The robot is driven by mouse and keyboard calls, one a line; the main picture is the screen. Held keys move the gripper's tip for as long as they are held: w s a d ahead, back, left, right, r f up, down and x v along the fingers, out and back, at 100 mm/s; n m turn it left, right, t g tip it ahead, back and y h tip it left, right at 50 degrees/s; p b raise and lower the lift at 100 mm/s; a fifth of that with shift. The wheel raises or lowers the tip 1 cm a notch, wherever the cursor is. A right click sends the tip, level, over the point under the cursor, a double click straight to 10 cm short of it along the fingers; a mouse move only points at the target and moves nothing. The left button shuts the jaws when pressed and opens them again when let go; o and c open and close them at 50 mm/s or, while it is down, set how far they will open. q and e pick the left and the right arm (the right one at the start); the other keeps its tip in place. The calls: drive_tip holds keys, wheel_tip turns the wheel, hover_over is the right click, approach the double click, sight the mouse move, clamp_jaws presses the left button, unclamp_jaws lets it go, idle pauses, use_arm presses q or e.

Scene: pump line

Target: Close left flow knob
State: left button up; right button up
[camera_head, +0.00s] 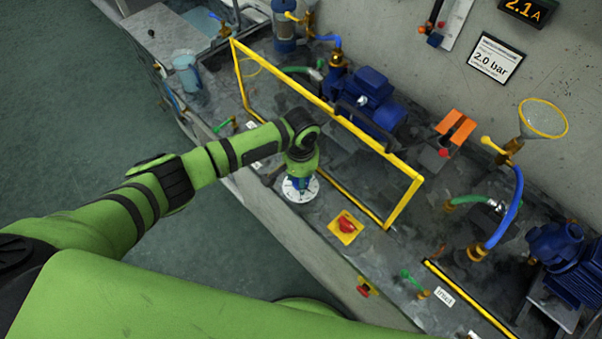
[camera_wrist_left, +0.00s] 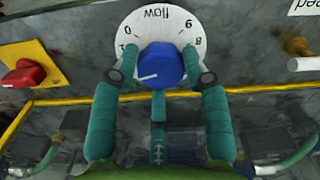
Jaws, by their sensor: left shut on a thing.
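The flow knob (camera_wrist_left: 162,64) is blue and sits in the middle of a white round dial (camera_wrist_left: 157,22) printed "flow", with numbers around its edge. The dial also shows in the head view (camera_head: 301,196), on the bench's front strip. My left gripper (camera_wrist_left: 162,62) has one finger on each side of the knob and is shut on it. The knob's white pointer line is toward the lower left in the wrist view, below the 1. The left finger covers part of the scale there. In the head view my left gripper (camera_head: 299,184) hides most of the knob. My right gripper is not in view.
A yellow frame (camera_head: 330,108) stands close behind the gripper. A red switch on a yellow plate (camera_head: 346,227) is to the right of the dial. A blue pump (camera_head: 372,100) stands behind the frame. A wall gauge sign reads 2.0 bar (camera_head: 494,58).

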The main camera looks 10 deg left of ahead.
sight(297, 180)
use_arm(q)
drive_tip(key=m, duration=0.3)
drive_tip(key=m+p, duration=0.1)
drive_tip(key=m, duration=0.1)
drive_tip(key=shift+s+a+f+m, duration=0.2)
drive_tip(key=shift+s+f+m, duration=0.1)
drive_tip(key=shift+s, duration=0.05)
drive_tip(key=m, duration=0.5)
drive_tip(key=shift+w+a, duration=0.1)
drive_tip(key=shift+a, duration=0.1)
drive_tip(key=shift+m, duration=0.3)
drive_tip(key=o, duration=1.1)
drive_tip(key=shift+o, duration=0.2)
drive_tip(key=shift+w+a+r, duration=0.1)
drive_tip(key=shift+w+d+r, duration=0.1)
drive_tip(key=shift+d+r, duration=0.15)
drive_tip(key=shift+r, duration=0.3)
wheel_tip(297, 180, up, 11)
drive_tip(key=shift+a, duration=0.25)
